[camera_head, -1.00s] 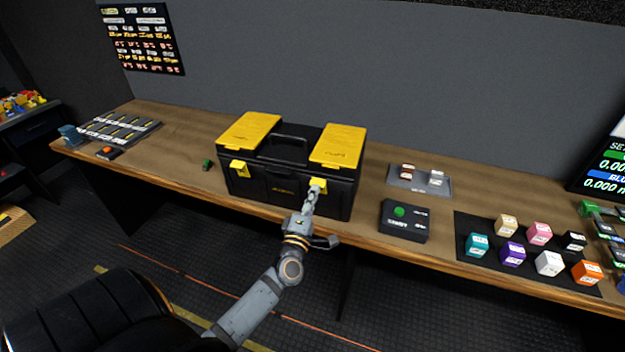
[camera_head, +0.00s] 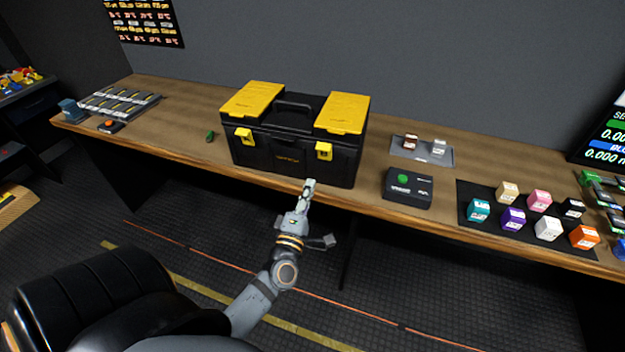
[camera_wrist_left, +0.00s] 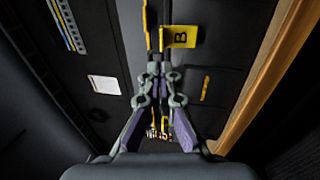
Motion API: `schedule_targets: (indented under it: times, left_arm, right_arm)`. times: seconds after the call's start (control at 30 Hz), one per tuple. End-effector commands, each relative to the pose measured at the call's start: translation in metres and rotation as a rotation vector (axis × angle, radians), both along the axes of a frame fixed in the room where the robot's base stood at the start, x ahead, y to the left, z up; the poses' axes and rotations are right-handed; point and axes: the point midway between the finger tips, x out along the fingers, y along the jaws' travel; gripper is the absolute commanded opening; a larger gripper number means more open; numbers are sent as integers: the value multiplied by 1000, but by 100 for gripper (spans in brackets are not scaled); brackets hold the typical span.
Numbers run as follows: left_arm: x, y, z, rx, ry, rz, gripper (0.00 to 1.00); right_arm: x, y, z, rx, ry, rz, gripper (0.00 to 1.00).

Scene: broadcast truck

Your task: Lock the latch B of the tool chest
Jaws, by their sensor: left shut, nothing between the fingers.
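The black tool chest (camera_head: 285,158) with yellow lid panels stands on the wooden bench. Two yellow latches are on its front, a left one (camera_head: 244,136) and a right one (camera_head: 324,151). In the left wrist view, a yellow latch flap (camera_wrist_left: 180,37) bears the letter B; it appears to be the right one. I cannot tell whether it is fully pressed home. My left gripper (camera_head: 310,183) is shut and empty, in front of and below the right latch, apart from it. Its fingertips also show in the left wrist view (camera_wrist_left: 160,73). My right gripper is not in view.
A black box with a green dot (camera_head: 408,188) and a grey tray (camera_head: 421,150) are right of the chest. Several coloured cubes lie on a black mat (camera_head: 478,193) farther right. A small green object (camera_head: 210,136) is left of the chest. The bench's front edge is near my gripper.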

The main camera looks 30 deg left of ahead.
Motion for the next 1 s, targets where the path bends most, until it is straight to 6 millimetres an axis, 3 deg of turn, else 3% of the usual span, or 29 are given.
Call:
schedule_targets:
  times: [0.1, 0.2, 0.53, 0.83, 0.93, 1.0]
  left_arm:
    - [-18, -5, -7, -2, 2, 0, 0]
    - [-26, -7, -6, 0, 0, 1, 0]
    - [-30, -9, -4, 0, -1, 0, 0]
    - [-29, -9, -6, 2, 3, 0, 0]
    - [-26, -12, -27, 49, 56, -10, 0]
    - [-22, -16, -66, 131, 152, -31, 0]
  right_arm:
    - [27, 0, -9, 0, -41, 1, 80]
    - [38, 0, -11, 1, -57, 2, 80]
    - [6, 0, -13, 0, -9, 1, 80]
    - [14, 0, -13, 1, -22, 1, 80]
    - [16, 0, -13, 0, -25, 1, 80]
    - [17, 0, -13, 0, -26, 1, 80]
